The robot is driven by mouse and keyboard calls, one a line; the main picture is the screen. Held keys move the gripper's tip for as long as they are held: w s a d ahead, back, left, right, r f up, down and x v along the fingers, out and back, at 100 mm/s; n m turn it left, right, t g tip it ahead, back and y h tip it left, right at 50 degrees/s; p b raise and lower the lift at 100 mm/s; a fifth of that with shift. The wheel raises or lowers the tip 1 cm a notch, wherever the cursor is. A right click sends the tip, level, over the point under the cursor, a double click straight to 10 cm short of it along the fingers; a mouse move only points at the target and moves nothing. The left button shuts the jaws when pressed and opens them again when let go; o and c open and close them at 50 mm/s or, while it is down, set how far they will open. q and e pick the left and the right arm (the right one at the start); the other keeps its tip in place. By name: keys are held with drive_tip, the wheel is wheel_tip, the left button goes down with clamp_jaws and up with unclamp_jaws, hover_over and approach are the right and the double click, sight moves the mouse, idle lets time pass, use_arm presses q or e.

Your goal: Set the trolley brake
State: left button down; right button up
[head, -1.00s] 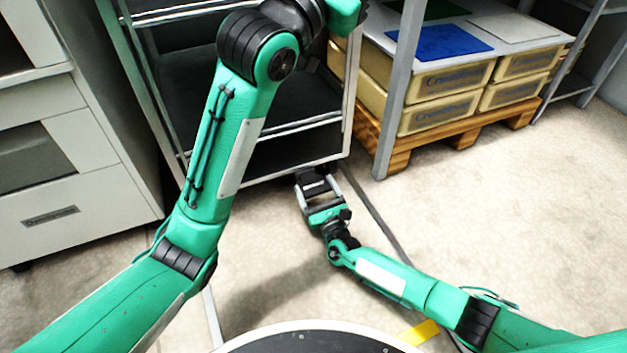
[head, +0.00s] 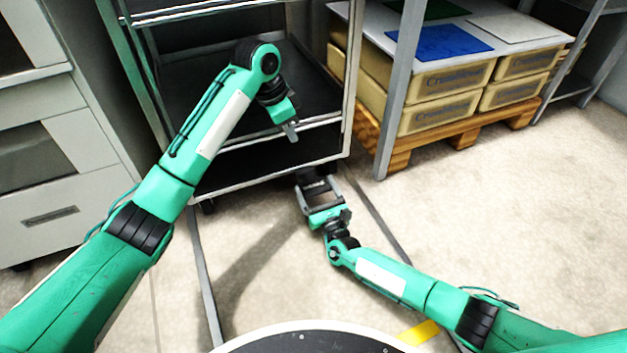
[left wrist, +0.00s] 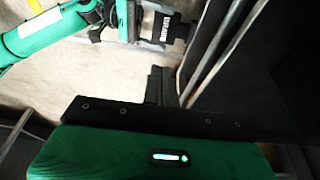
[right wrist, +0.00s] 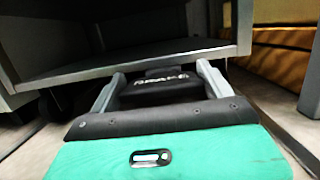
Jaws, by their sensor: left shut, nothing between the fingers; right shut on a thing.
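The trolley (head: 265,183) is a metal-framed cart with dark shelves, upright at the centre back in the head view. Its black brake pedal (right wrist: 166,90), lettered BRAKE, sticks out under the bottom shelf in the right wrist view. My right gripper (head: 317,186) is low at the trolley's front, its two fingers on either side of the pedal and shut on it. My left gripper (head: 292,132) is shut and empty, in front of the trolley's lower shelves and above the right gripper. The left wrist view also shows the pedal (left wrist: 153,25) and my right gripper.
Yellowish crates (head: 440,115) stand on a wooden pallet (head: 455,139) to the right, behind a grey rack post (head: 397,100). A grey drawer cabinet (head: 70,190) stands at the left. Grey strips (head: 207,290) run along the floor. The floor at the right is clear.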

sight(317, 188)
use_arm(q)
drive_tip(key=x, duration=2)
drive_tip(key=shift+s+a, duration=0.1)
drive_tip(key=shift+s, duration=0.1)
